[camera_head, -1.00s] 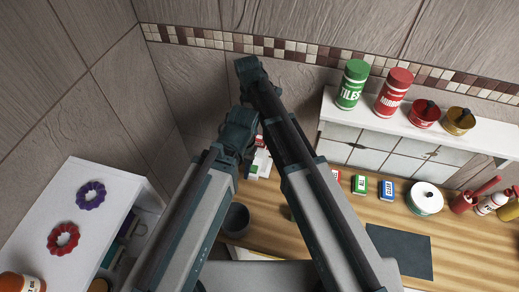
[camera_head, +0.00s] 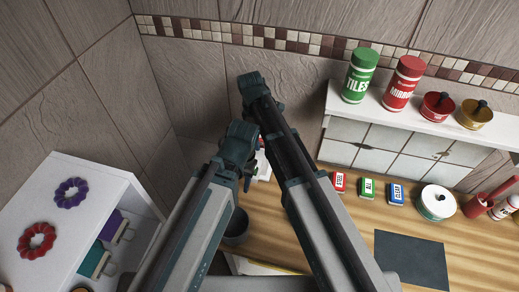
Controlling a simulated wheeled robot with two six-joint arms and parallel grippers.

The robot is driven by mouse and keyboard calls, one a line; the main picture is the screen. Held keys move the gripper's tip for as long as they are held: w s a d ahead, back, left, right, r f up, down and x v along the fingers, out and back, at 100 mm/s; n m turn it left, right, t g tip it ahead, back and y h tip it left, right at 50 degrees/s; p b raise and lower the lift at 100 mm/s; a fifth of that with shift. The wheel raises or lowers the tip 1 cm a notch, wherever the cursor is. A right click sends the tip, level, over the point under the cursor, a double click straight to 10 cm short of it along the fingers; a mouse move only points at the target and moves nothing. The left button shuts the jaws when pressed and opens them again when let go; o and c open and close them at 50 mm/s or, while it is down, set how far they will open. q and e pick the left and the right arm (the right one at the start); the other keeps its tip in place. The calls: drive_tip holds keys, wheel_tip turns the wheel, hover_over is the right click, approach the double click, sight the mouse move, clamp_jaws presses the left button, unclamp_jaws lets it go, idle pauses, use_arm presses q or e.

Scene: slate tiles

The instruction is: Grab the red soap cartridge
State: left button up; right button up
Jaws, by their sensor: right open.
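A small red box with a white label (camera_head: 338,182), which I take to be the red soap cartridge, stands on the wooden counter, left in a row with a green box (camera_head: 367,188) and a blue box (camera_head: 396,193). My right gripper (camera_head: 248,178) is open and mostly hidden among my dark arm links. It appears to be left of the red box, not touching it. My left gripper cannot be made out behind the raised arms.
A dark mat (camera_head: 411,260) and a white lidded pot (camera_head: 436,203) are on the counter (camera_head: 345,235). A shelf at the back holds a green canister (camera_head: 359,76) and a red canister (camera_head: 403,84). A white cabinet (camera_head: 110,190) stands left; a dark cup (camera_head: 236,228) is partly hidden.

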drive_tip(key=shift+f, duration=0.15)
clamp_jaws()
idle(0.4)
wheel_tip(320, 180, up, 18)
drive_tip(key=p, duration=1.8)
